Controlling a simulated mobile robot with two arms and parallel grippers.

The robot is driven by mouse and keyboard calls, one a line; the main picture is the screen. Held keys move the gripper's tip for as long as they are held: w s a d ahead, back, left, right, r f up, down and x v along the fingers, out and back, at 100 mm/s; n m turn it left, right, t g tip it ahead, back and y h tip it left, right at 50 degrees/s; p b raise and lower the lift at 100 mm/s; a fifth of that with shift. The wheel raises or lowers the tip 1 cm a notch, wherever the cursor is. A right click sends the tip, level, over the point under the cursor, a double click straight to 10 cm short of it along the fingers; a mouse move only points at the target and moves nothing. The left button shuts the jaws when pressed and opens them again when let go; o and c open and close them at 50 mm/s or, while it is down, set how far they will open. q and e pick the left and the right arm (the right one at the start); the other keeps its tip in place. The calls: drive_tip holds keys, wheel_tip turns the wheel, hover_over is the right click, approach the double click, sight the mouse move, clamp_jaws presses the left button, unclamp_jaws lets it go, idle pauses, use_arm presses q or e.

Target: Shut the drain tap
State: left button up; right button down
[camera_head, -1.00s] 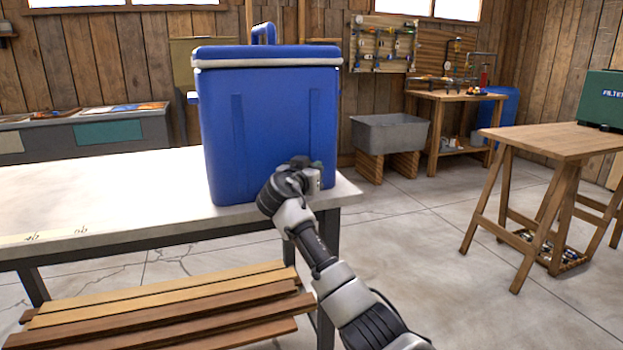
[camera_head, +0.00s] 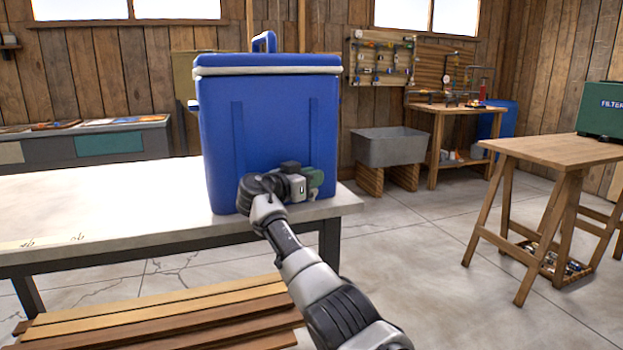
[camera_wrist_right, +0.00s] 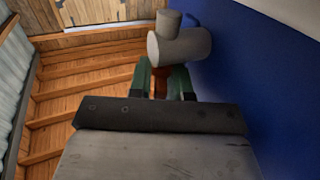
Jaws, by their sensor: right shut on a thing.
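The blue cooler (camera_head: 270,130) with a white-edged lid stands upright on the pale bench. In the right wrist view, a grey cylindrical tap (camera_wrist_right: 180,46) sits against the cooler's blue wall (camera_wrist_right: 245,85). An orange-brown tap lever (camera_wrist_right: 160,82) lies between the green fingers of my right gripper (camera_wrist_right: 160,84), which is shut on it. In the head view, my right gripper (camera_head: 314,182) is low at the cooler's front right and points right. The tap is mostly hidden there by the gripper. My left gripper is not in view.
The bench (camera_head: 90,205) is clear left of the cooler. Wooden planks (camera_head: 160,315) lie below it. A grey sink (camera_head: 392,147) stands behind, and a wooden table (camera_head: 555,150) with a green box (camera_head: 610,108) stands right. The floor between is open.

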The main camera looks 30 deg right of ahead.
drive_tip(key=c, duration=1.2)
unclamp_jaws()
drive_tip(key=shift+n+t, duration=0.3)
drive_tip(key=shift+t, duration=0.2)
